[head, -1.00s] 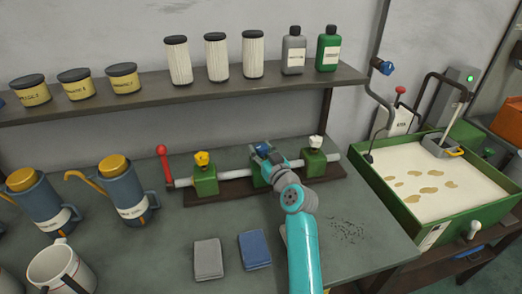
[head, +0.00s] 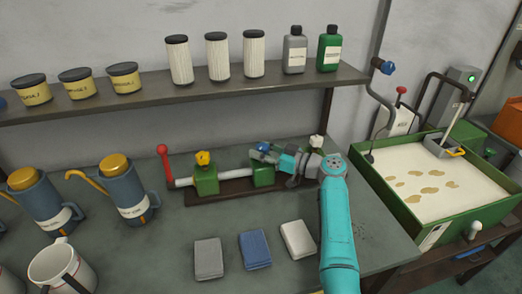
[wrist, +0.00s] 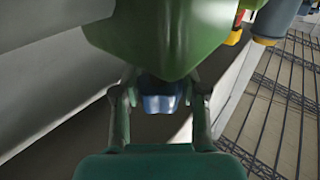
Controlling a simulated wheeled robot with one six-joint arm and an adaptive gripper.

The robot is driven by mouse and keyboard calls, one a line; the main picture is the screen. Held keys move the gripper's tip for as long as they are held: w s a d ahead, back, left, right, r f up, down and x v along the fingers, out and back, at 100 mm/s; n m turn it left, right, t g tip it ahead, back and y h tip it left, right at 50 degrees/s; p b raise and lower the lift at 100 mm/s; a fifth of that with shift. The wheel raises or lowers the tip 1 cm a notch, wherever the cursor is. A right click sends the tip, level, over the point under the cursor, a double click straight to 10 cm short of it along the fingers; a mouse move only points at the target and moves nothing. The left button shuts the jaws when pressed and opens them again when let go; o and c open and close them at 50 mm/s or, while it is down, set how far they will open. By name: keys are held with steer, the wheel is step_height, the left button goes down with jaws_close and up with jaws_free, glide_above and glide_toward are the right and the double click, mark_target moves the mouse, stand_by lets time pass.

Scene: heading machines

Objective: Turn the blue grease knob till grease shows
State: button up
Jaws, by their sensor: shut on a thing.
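A bar with green blocks lies along the back of the bench. The left block (head: 205,181) has a yellow knob (head: 203,158), the middle block (head: 263,175) has the blue grease knob (head: 263,147), and a white knob (head: 316,141) shows at the right. My gripper (head: 269,154) reaches in from the right and is shut on the blue knob. In the wrist view the blue knob (wrist: 160,102) sits between the two fingers, with the green block (wrist: 160,40) beyond it. My arm hides most of the right block. I see no grease at the middle block.
A red ball lever (head: 163,150) stands at the bar's left end. Grey, blue and white folded cloths (head: 298,239) lie in front. Oil jugs (head: 125,195) stand left. A shelf (head: 150,103) with filters and bottles overhangs behind. A green tray (head: 430,232) stands right.

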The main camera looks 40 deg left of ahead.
steer(key=shift+s+f+n+g+h, duration=0.1)
steer(key=shift+f+n+g+h, duration=0.1)
steer(key=shift+n+g, duration=0.45)
steer(key=shift+s+f+n+g+h, duration=0.1)
steer(key=shift+n+g+h, duration=0.2)
steer(key=shift+g, duration=0.55)
steer(key=o, duration=1.2)
steer(key=shift+c, duration=0.2)
steer(key=shift+r, duration=0.15)
steer(key=shift+w, duration=0.1)
steer(key=shift+d, duration=0.15)
steer(key=shift+w+d, duration=0.2)
steer(key=shift+d, duration=0.1)
steer(key=v, duration=1.1)
steer(key=shift+s, duration=0.1)
